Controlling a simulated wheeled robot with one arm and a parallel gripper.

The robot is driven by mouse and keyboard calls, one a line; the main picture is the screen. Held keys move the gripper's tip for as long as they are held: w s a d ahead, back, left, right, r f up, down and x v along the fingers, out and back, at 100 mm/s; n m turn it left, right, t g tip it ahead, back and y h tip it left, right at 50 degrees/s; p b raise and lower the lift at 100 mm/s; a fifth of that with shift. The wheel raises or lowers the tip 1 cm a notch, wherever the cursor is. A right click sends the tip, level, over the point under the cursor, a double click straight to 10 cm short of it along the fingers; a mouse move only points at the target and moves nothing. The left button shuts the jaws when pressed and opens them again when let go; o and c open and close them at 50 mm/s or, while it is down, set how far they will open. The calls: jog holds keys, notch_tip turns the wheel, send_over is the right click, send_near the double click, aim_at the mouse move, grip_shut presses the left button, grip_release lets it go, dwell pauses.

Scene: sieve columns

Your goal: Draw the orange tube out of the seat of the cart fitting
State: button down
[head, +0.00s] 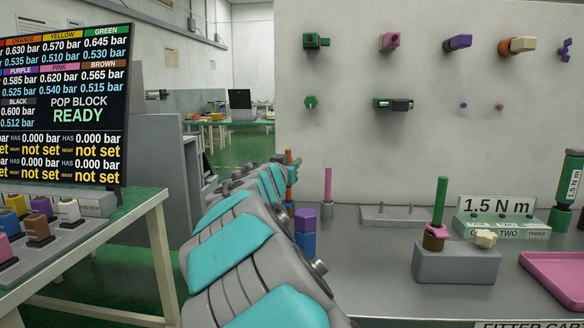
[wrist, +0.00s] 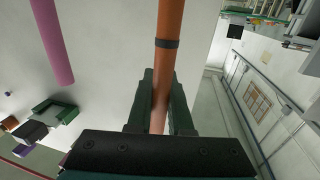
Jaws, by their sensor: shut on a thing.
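The orange tube (wrist: 170,22) runs upright between the two dark green fingers of my gripper (wrist: 161,82) in the wrist view, with a dark band just beyond the fingertips. My gripper is shut on it. In the head view the orange tube (head: 290,176) shows as a thin upright piece just beyond the end of my arm. The arm hides much of the area around its lower end. A small blue part (head: 289,207) shows below the tube; I cannot tell whether the tube sits in it or is clear of it.
A pink tube (head: 328,185) stands close to the right of the orange one. A green tube (head: 440,205) rises from a grey block (head: 456,264) further right. A wall panel (head: 430,150) stands behind.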

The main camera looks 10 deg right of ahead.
jog(key=shift+r+p, duration=0.3)
jog(key=shift+r, duration=0.95)
